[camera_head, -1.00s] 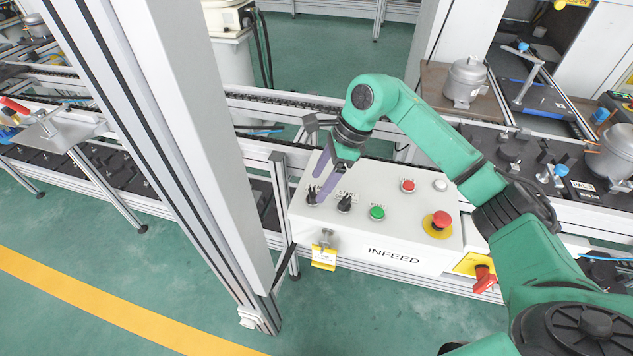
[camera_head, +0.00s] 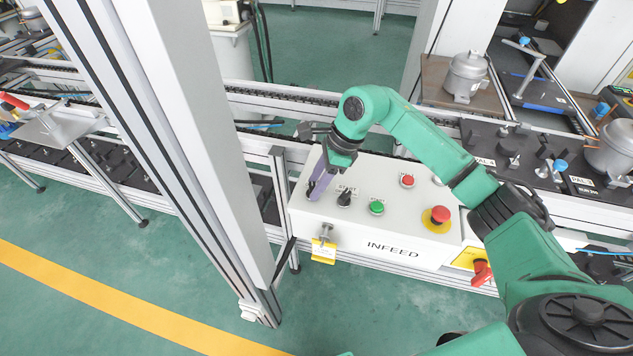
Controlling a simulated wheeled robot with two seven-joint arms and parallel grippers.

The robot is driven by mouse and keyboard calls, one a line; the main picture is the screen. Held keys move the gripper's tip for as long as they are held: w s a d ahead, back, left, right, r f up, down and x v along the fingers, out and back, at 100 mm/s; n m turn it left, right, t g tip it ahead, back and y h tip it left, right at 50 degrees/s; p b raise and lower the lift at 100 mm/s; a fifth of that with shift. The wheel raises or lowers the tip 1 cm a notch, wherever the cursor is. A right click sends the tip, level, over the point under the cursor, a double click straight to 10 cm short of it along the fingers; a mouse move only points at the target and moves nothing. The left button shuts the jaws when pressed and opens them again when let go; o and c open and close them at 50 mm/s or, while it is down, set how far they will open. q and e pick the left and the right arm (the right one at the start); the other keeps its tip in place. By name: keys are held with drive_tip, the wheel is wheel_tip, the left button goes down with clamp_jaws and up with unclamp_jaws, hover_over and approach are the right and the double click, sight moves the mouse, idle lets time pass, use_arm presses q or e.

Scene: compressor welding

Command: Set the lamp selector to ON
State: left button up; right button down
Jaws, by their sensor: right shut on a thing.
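The white control box marked INFEED (camera_head: 393,250) stands in front of the conveyor. My right gripper (camera_head: 315,192) reaches down to its left end, with its purple fingers shut on the leftmost black selector knob (camera_head: 310,187). The fingers hide most of this knob and its label, so I cannot read its setting. A second black selector (camera_head: 344,199), under a START label, sits just to the right, apart from the fingers. My left gripper is not in view.
The box also carries a green button (camera_head: 376,208), a red button (camera_head: 407,181) and a red emergency stop (camera_head: 440,214) on yellow. A yellow tag (camera_head: 323,252) hangs at its front. A grey post (camera_head: 215,170) stands close on the left.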

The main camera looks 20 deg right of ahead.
drive_tip(key=m+t+b, duration=0.1)
drive_tip(key=m, duration=0.1)
drive_tip(key=m+b, duration=0.2)
drive_tip(key=shift+s+m+t+h, duration=0.15)
drive_tip(key=shift+m+t+h, duration=0.15)
drive_tip(key=shift+m+t, duration=0.1)
drive_tip(key=shift+s+a+r+m+t+h+b, duration=0.1)
drive_tip(key=shift+m+t+h+b, duration=0.25)
drive_tip(key=shift+m, duration=0.55)
drive_tip(key=shift+a+m+t+h+b, duration=0.15)
drive_tip(key=shift+m+b, duration=0.3)
drive_tip(key=shift+m, duration=0.45)
drive_tip(key=shift+d, duration=0.1)
drive_tip(key=shift+c, duration=2)
unclamp_jaws()
